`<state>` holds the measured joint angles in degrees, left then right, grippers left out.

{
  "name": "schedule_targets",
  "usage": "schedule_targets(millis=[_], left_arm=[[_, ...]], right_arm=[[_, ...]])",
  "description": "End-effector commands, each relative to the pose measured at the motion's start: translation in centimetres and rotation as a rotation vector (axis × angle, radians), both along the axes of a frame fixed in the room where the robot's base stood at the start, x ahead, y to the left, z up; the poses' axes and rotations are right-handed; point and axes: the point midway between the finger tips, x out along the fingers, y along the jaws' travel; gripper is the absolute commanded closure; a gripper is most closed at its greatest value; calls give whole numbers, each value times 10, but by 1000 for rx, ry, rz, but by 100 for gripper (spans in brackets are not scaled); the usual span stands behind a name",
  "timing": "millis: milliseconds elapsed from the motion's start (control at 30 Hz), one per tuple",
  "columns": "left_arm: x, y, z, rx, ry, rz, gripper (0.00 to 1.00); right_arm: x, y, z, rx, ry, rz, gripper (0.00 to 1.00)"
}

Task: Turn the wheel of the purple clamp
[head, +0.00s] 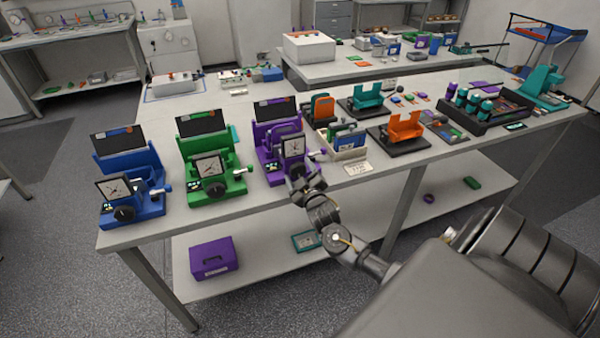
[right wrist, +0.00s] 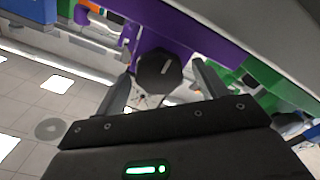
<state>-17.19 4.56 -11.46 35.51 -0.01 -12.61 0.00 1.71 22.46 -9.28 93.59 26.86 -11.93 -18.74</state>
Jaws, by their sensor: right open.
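The purple clamp (head: 265,147) stands on the near edge of the table, third in a row of similar clamps, with a dial gauge (head: 293,147) on its front. My right gripper (head: 304,180) is in front of it, just below the dial, and hides its wheel in the head view. In the right wrist view the black wheel (right wrist: 158,73) shows on the purple body (right wrist: 185,32). The open fingers of my right gripper (right wrist: 164,78) lie on either side of the wheel; I cannot tell whether they touch it. My left gripper is out of view.
A green clamp (head: 225,186) and a blue clamp (head: 130,207) stand to the left. A tray with cards (head: 347,153) and an orange holder (head: 404,125) stand to the right. A purple box (head: 213,257) sits on the shelf below.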

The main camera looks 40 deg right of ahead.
Motion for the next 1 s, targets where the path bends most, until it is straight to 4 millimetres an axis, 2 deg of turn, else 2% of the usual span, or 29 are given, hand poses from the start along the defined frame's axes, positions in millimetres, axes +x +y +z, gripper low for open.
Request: schedule_targets(millis=[167,400,600,767,1000], left_arm=[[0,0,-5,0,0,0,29],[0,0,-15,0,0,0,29],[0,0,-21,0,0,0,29],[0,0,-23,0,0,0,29],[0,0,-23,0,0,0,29]], right_arm=[[-15,5,-3,1,1,0,29],[-60,21,-3,3,1,1,29],[-89,31,-2,1,1,0,29],[-100,35,-1,1,0,0,29],[-102,35,0,0,-1,-1,29]])
